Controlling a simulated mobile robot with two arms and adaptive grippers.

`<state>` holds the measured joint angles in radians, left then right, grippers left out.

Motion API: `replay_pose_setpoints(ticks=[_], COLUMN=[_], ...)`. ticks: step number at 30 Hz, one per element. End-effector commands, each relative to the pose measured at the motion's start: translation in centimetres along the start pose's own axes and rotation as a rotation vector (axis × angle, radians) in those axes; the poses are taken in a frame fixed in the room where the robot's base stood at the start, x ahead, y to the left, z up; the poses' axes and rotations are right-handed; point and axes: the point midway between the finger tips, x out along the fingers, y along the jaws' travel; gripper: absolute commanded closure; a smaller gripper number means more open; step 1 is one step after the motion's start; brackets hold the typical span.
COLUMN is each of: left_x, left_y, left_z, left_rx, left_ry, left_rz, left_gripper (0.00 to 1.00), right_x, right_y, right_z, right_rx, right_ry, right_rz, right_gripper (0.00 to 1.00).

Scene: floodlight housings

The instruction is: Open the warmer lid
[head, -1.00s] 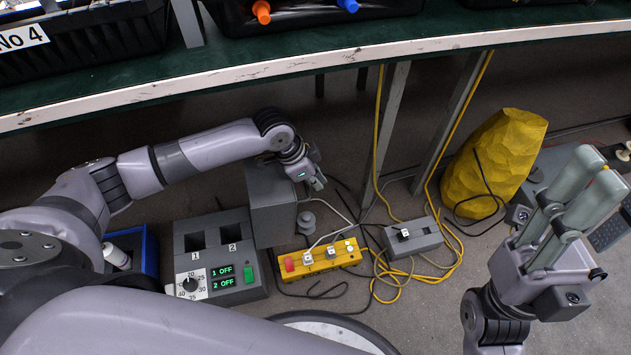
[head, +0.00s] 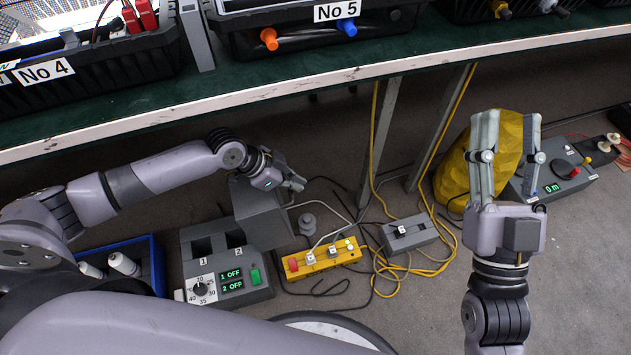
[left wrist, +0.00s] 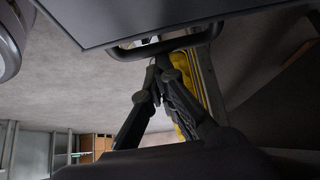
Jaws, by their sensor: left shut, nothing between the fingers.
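The warmer (head: 258,292) is a grey box on the floor with a dial, a green switch, wells 1 and 2 uncovered, and displays reading "1 OFF" and "2 OFF". A grey panel, apparently its lid (head: 258,212), stands raised and tilted at the warmer's right rear. My left gripper (head: 298,184) is shut and empty at the panel's upper right edge; contact is unclear. The left wrist view shows the shut fingers (left wrist: 154,72) close to a dark bar handle (left wrist: 130,53) below a grey slab (left wrist: 135,20). My right gripper (head: 509,118) is open and empty, far right.
A yellow switch box (head: 320,259) and a grey switch box (head: 410,235) with tangled cables lie right of the warmer. A blue bin (head: 158,268) stands left. The green bench (head: 330,70) runs overhead behind. A yellow lump (head: 455,170) is behind my right gripper.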

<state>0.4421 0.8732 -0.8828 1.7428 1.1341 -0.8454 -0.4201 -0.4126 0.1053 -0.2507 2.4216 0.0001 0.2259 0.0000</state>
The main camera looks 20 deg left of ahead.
Motion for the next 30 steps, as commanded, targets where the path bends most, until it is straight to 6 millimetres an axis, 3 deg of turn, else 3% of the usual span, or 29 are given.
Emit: replay_pose_setpoints(ticks=[7, 15, 21, 30], left_x=[-1.6, -2.8, -3.0, -3.0], left_y=[0.1, 0.1, 0.1, 0.1], left_z=[1.4, 2.2, 2.3, 2.2], left_rx=[-0.003, -0.003, -0.001, 0.000], left_ry=[0.003, 0.004, 0.006, 0.009], left_rz=[0.001, 0.000, -0.001, -0.002], left_gripper=[1.00, 1.00, 1.00, 1.00], right_x=[-0.7, -3.1, -4.0, -4.0], right_y=[0.7, 1.4, 1.6, 1.6], right_z=[5.0, 9.4, 10.4, 10.5], right_rx=[-0.012, -0.020, -0.022, -0.022], right_ry=[-0.296, -0.569, -0.637, -0.637], right_rz=[0.014, 0.028, 0.032, 0.032], right_gripper=[0.60, 0.60, 0.60, 0.60])
